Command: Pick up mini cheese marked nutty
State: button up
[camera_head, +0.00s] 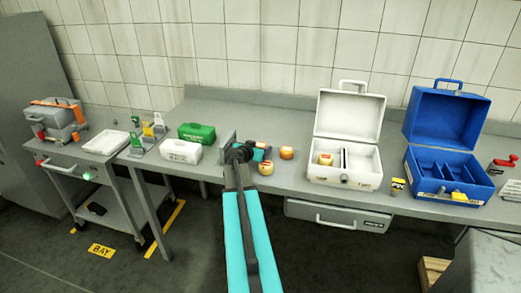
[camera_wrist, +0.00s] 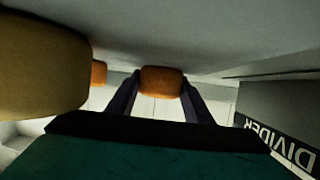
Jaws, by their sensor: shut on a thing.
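In the wrist view, an orange mini cheese (camera_wrist: 161,82) sits between the two fingers of my gripper (camera_wrist: 161,98), which is shut on it. A larger-looking yellow cheese (camera_wrist: 40,65) is close by at the left, and part of another orange cheese (camera_wrist: 98,72) shows behind it. In the head view, my gripper (camera_head: 268,151) is low over the bench. The held cheese seems to be the orange one at the right. No flavour marking is readable.
An open white case (camera_head: 347,112) holds a cheese (camera_head: 325,159); an open blue case (camera_head: 446,120) stands further right. A green box (camera_head: 197,132) and a white box (camera_head: 180,151) are at the left. A panel marked DIVIDER (camera_wrist: 275,140) is at the right in the wrist view.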

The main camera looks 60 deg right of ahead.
aim_at(260, 145)
jog(key=shift+r, duration=0.1)
jog(key=shift+r+b, duration=1.05)
jog(key=shift+r, duration=3.85)
jog(key=w+a+r+n+t+y, duration=0.1)
jog(key=w+a+r+n+t, duration=0.15)
jog(key=w+a, duration=1.2)
jog(key=w+a+r+n+t+y, duration=0.2)
jog(key=w+a+n+t, duration=0.2)
jog(key=w+a, duration=1.05)
jog(key=a+r+n+t+y, duration=0.1)
jog(key=a+n+y, duration=0.2)
jog(key=a, duration=1)
jog(key=w+a+r+n+t+y, duration=0.1)
jog(key=a+n+t+y, duration=0.1)
jog(key=a, duration=1.2)
jog(key=w+a+r+n+t+y, duration=0.1)
jog(key=a+n+y, duration=0.4)
jog(key=a, duration=0.9)
jog(key=shift+a+r+t, duration=0.15)
jog(key=shift+r+t, duration=0.15)
jog(key=shift+t, duration=0.45)
